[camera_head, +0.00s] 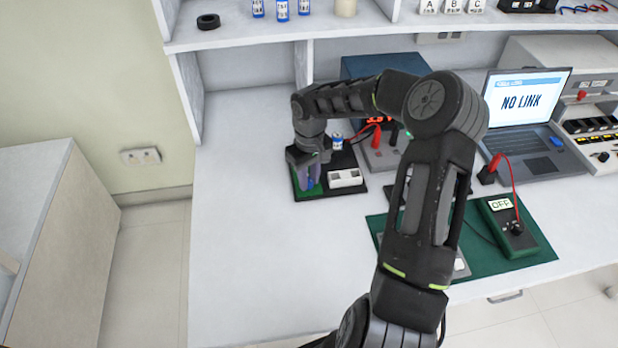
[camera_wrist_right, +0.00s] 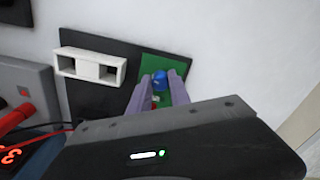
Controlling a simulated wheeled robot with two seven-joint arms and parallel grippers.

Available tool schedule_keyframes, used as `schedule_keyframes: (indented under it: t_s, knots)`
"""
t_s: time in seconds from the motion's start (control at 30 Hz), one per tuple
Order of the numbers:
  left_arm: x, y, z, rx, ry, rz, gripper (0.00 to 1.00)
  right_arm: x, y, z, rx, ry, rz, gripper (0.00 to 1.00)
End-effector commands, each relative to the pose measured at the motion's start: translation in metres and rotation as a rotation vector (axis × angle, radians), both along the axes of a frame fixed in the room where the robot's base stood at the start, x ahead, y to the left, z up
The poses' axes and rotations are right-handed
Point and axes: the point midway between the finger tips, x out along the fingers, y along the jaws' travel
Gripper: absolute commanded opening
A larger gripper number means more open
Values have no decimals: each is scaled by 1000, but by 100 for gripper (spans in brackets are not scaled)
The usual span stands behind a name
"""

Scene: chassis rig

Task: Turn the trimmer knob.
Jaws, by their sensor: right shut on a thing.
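The trimmer knob is a small blue knob (camera_wrist_right: 159,77) on a green board (camera_wrist_right: 170,65) in the right wrist view. The board also shows in the head view (camera_head: 319,190), on a black base at the middle of the bench. My right gripper (camera_head: 310,184) reaches down over this board; its two greyish-purple fingers (camera_wrist_right: 160,84) stand on either side of the blue knob and are shut on it. A small red part shows between the fingers, below the knob. In the head view the fingers hide the knob. My left gripper is in neither view.
A white block with openings (camera_head: 345,178) sits on the black base beside the board. A grey unit with red leads (camera_head: 383,151) stands right of it. A laptop reading NO LINK (camera_head: 525,112) and a meter reading OFF (camera_head: 508,228) stand further right. The bench's left side is clear.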

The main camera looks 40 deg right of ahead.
Motion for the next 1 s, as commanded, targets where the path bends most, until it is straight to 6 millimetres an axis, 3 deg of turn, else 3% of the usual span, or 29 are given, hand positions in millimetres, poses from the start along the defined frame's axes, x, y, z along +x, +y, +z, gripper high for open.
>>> schedule_keyframes:
  t_s: [0.03, 0.07, 0.3, 0.67, 1.0]
  knots:
    - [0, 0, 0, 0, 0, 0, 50, 1, -1, 1, -1, -5, -1, 0]
    - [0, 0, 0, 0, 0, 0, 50, 2, -1, 1, -1, -5, -1, 24]
    - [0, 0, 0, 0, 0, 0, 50, 1, 0, 1, -1, -3, -2, 44]
    - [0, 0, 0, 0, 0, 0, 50, 1, 0, 4, -1, -3, -2, 45]
    - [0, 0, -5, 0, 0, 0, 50, 1, -1, 52, -3, -5, -3, 45]
